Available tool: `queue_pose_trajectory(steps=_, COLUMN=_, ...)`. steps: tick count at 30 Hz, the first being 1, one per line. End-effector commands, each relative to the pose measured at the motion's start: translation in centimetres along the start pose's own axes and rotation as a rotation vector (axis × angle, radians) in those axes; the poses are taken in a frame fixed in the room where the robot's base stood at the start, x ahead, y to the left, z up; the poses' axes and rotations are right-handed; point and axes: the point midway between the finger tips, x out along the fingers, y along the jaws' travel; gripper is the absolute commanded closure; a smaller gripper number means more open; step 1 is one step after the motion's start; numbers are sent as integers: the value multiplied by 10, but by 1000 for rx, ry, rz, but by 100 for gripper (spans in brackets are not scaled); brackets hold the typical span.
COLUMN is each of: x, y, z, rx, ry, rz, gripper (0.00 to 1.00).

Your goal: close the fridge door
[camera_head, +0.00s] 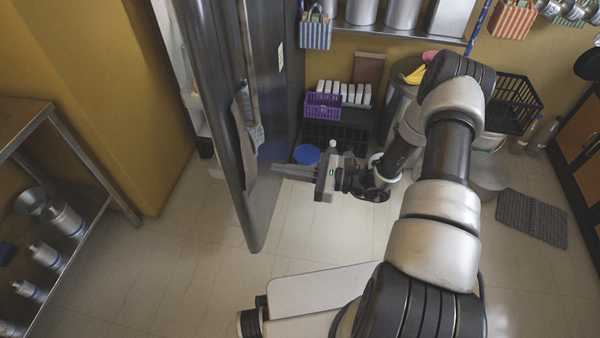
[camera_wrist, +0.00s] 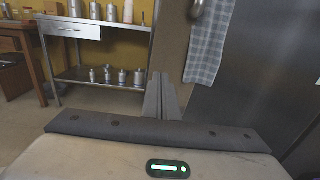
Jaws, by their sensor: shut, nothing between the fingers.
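The fridge door (camera_head: 222,110) is dark steel and stands open in the head view, with its free edge toward me. A checked towel (camera_head: 246,125) hangs on its outer side. In the wrist view the door's grey face (camera_wrist: 246,75) fills the right side, with the towel (camera_wrist: 208,45) hanging from a handle (camera_wrist: 197,9). My gripper (camera_head: 280,170) is shut and empty, low on the right of the door and pointing left at it. Its fingers also show in the wrist view (camera_wrist: 162,92). I cannot tell whether the fingertips touch the door.
White fridge shelving (camera_head: 187,85) shows left of the door. A steel rack (camera_head: 75,225) with canisters stands at the left, also in the wrist view (camera_wrist: 95,55). A purple basket (camera_head: 322,106) and a blue-lidded container (camera_head: 306,154) are behind my gripper. The floor left of the door is clear.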

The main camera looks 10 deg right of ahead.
Motion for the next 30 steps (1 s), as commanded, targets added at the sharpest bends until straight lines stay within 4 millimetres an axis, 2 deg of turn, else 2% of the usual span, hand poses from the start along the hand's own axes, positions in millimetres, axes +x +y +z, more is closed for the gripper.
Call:
queue_pose_trajectory(steps=3, x=24, y=1, z=-1, rx=-1, ry=1, rz=4, gripper=100)
queue_pose_trajectory(steps=9, x=48, y=0, z=-1, rx=-1, ry=2, rz=1, gripper=100)
queue_pose_trajectory(steps=30, x=62, y=2, z=0, rx=1, ry=0, rz=-11, gripper=100)
